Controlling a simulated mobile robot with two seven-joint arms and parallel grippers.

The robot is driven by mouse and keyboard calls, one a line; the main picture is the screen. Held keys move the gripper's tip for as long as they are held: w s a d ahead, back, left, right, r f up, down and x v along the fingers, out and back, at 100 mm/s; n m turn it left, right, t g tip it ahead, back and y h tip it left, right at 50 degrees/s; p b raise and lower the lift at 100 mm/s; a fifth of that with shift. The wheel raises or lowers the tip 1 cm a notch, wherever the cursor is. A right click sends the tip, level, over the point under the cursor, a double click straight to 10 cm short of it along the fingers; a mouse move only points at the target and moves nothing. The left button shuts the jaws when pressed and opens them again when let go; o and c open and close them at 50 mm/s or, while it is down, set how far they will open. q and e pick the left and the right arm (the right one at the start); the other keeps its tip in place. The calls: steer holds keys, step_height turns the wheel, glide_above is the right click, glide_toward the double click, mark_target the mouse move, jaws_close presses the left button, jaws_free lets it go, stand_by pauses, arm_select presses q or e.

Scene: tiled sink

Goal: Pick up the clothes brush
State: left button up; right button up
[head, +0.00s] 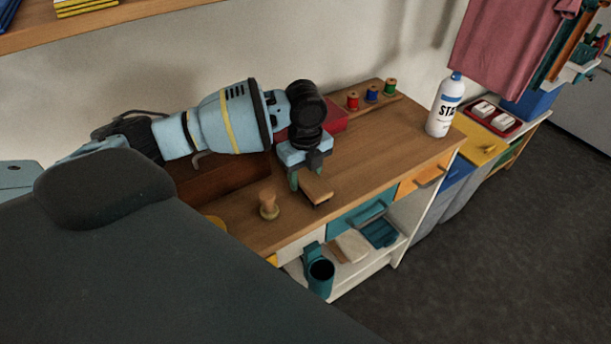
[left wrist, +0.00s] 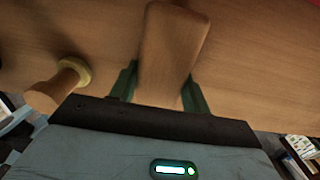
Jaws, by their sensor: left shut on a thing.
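The clothes brush (head: 315,188) is a flat wooden block at the front of the wooden counter in the head view. My left gripper (head: 307,181) comes down over it with its green fingers at either side, shut on the brush. In the left wrist view the brush (left wrist: 172,50) lies lengthwise between the green fingers of the left gripper (left wrist: 160,88). I cannot tell whether the brush is clear of the counter. My right gripper is not in view.
A small wooden stamp-like piece (head: 268,204) stands left of the brush. Thread spools (head: 372,93) and a red box (head: 335,117) are behind. The counter (head: 390,140) between is clear. Open drawers and shelves are below.

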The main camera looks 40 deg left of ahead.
mark_target(306, 173)
arm_select(q)
steer(key=shift+r, duration=0.7)
step_height(306, 173, up, 2)
steer(key=shift+r, duration=0.2)
steer(key=s+d+r+p, duration=0.1)
steer(key=s+d, duration=0.8)
steer(key=s, duration=0.4)
steer(key=shift+d, duration=0.25)
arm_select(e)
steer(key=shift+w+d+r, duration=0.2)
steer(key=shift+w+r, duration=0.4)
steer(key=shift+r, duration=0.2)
